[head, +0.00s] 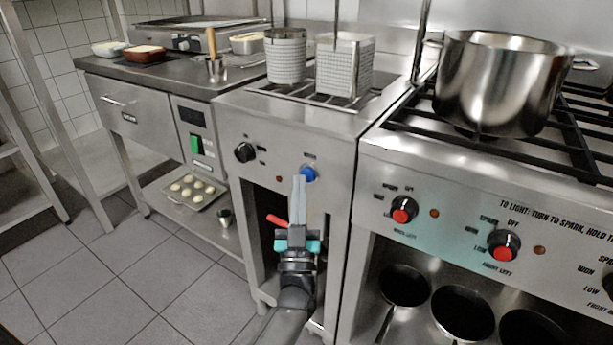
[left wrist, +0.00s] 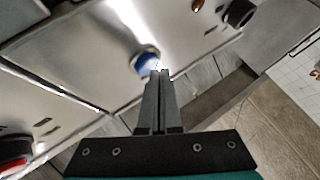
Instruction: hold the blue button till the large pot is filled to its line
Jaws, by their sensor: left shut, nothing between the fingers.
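The blue button (head: 308,174) is on the front panel of the middle steel unit, below a small label. In the left wrist view the blue button (left wrist: 147,62) shows just beyond my fingertips. My left gripper (head: 299,180) is shut and empty, its fingers pointing at the button from below; it also shows in the left wrist view (left wrist: 161,74). The tips overlap the button's edge in the picture; I cannot tell whether they touch it. A large steel pot (head: 500,82) stands on the stove grate at right. Its fill line and contents are not visible. My right gripper is not in view.
A black knob (head: 245,152) is left of the button. Two perforated baskets (head: 344,65) stand on the middle unit. A tray of dough pieces (head: 195,192) lies on the lower shelf at left. Tiled floor is clear at front left.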

